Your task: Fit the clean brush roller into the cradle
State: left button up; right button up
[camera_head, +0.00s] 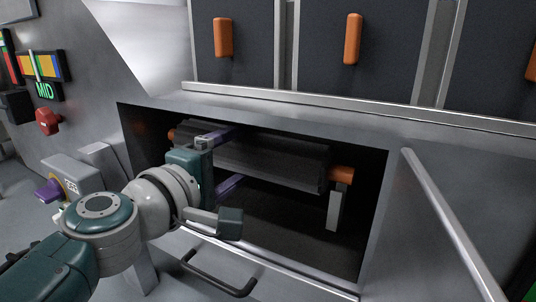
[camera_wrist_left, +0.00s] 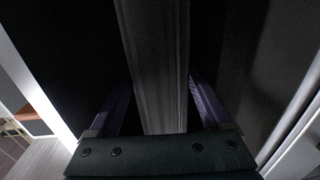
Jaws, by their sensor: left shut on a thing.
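The brush roller (camera_head: 270,160) is a long dark grey cylinder with orange ends. It lies roughly level inside the dark open recess. Its right orange end (camera_head: 341,174) is at the top of a grey cradle post (camera_head: 334,208); I cannot tell whether it is fully seated. Its left orange end (camera_head: 172,134) shows partly behind my gripper, and any support there is hidden. My left gripper (camera_head: 236,156) reaches into the recess with its purple fingers above and below the roller, shut on it. In the left wrist view the roller (camera_wrist_left: 160,65) passes between both fingers. My right gripper is not in view.
The recess has a metal frame, with a bar (camera_head: 440,225) at its right. A dark handle (camera_head: 215,275) is below. Panels with orange handles (camera_head: 352,38) are above. A red knob (camera_head: 47,121) and a purple-knobbed box (camera_head: 70,177) are at left.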

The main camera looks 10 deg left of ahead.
pick_arm(q)
jog(key=shift+f+b, duration=0.7)
jog(key=shift+f, duration=0.4)
dwell(0.4)
jog(key=o, duration=1.6)
jog(key=shift+c, duration=0.2)
